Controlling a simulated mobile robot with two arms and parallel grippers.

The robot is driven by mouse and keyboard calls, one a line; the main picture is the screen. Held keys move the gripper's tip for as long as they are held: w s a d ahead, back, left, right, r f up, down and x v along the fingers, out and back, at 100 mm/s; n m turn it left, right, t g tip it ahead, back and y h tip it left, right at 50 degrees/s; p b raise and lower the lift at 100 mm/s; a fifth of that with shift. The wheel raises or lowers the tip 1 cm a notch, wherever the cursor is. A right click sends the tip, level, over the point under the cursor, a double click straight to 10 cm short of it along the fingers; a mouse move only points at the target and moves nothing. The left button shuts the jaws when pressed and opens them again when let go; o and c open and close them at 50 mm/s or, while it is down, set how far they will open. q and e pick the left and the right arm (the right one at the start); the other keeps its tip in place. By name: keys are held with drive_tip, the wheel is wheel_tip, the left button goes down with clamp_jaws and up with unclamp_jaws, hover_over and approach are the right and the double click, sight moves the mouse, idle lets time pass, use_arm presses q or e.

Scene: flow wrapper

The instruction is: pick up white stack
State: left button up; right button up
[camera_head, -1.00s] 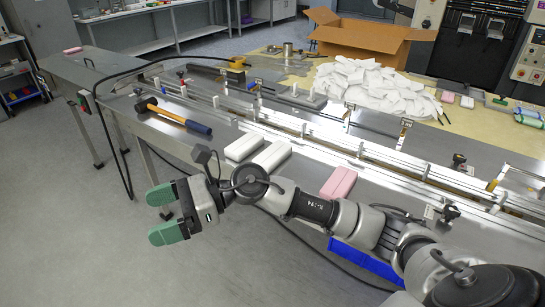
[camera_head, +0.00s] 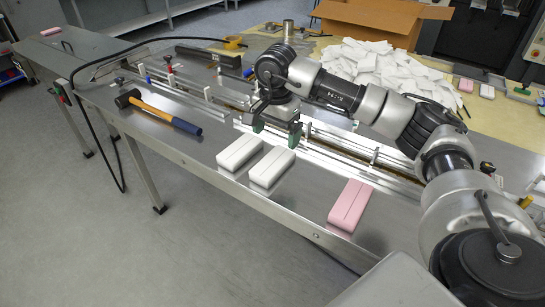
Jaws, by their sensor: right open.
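Two white stacks lie side by side on the steel table: the left one (camera_head: 239,153) and the right one (camera_head: 272,168), with a narrow gap between them. Each is a long block with a groove along its top. My right gripper (camera_head: 277,130) points down just behind the white stacks in the picture, with its green fingers apart and nothing between them. Its height above the table is hard to tell. My left gripper is not in view.
A pink stack (camera_head: 350,205) lies to the right near the table's front edge. A hammer (camera_head: 158,113) lies to the left. Guide rails (camera_head: 335,143) run behind the stacks. A heap of white packets (camera_head: 385,65) and a cardboard box (camera_head: 375,22) are farther back.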

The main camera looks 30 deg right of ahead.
sight(273, 161)
drive_tip(key=f, duration=0.3)
drive_tip(key=shift+s+a, duration=0.1)
drive_tip(key=shift+s, duration=0.15)
drive_tip(key=shift+w+f, duration=0.1)
drive_tip(key=shift+f, duration=0.3)
drive_tip(key=f, duration=0.1)
drive_tip(key=f+p, duration=0.1)
drive_tip(key=f, duration=0.1)
drive_tip(key=shift+a+f, duration=0.25)
drive_tip(key=shift+a, duration=0.1)
drive_tip(key=shift+w+f, duration=0.1)
drive_tip(key=shift+f, duration=0.25)
drive_tip(key=shift+d+f, duration=0.1)
drive_tip(key=shift+f, duration=0.15)
drive_tip(key=shift+c, duration=0.9)
drive_tip(key=c, duration=0.8)
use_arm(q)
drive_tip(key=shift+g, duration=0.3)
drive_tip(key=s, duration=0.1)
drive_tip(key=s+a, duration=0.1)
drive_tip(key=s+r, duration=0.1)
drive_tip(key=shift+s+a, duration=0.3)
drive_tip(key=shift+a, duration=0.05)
use_arm(e)
drive_tip(key=shift+r, duration=0.15)
